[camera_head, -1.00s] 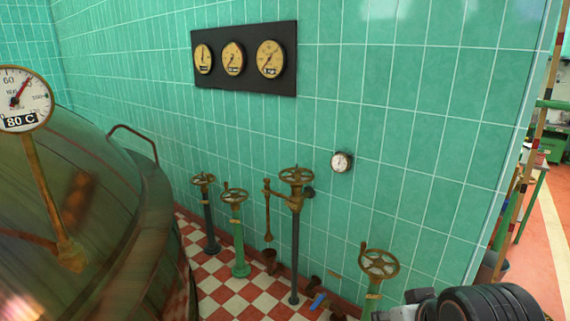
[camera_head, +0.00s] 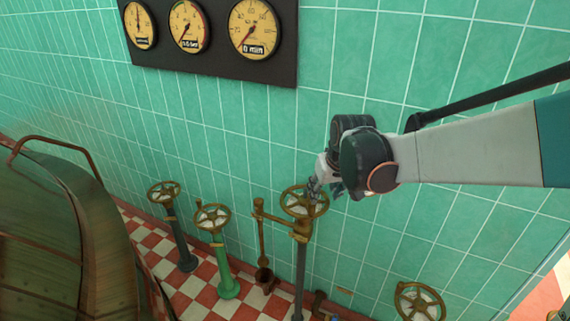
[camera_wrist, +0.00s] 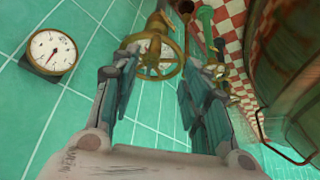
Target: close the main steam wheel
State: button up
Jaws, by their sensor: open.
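A brass handwheel (camera_head: 291,208) sits on top of a tall dark pipe (camera_head: 300,270) by the tiled wall. My gripper (camera_head: 318,188) is open at the right side of this wheel, its fingers overlapping the rim in the head view. In the wrist view the wheel (camera_wrist: 152,76) shows between and beyond the two spread fingers (camera_wrist: 160,85); I cannot tell whether they touch it. Other brass wheels are a left one on a dark post (camera_head: 164,193), one on a green post (camera_head: 212,218) and one at lower right (camera_head: 420,302). No label shows which is main steam.
A copper kettle (camera_head: 60,250) with a rail fills the left. A dark panel with three gauges (camera_head: 190,25) hangs above. A small round gauge (camera_wrist: 50,50) is on the wall beside my gripper. Red and white floor tiles (camera_head: 200,298) lie below.

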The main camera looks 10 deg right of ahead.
aim_at(312, 206)
jog(key=b+x, duration=0.1)
jog(key=x, duration=0.5)
jog(key=w+x, duration=0.1)
jog(key=x, duration=0.5)
jog(key=w+r+b+x, duration=0.1)
jog(key=x, duration=0.5)
jog(key=shift+w+d+b, duration=0.2)
jog(key=shift+w+b, duration=0.1)
jog(key=shift+b, duration=0.05)
jog(key=shift+c, duration=0.2)
grip_shut()
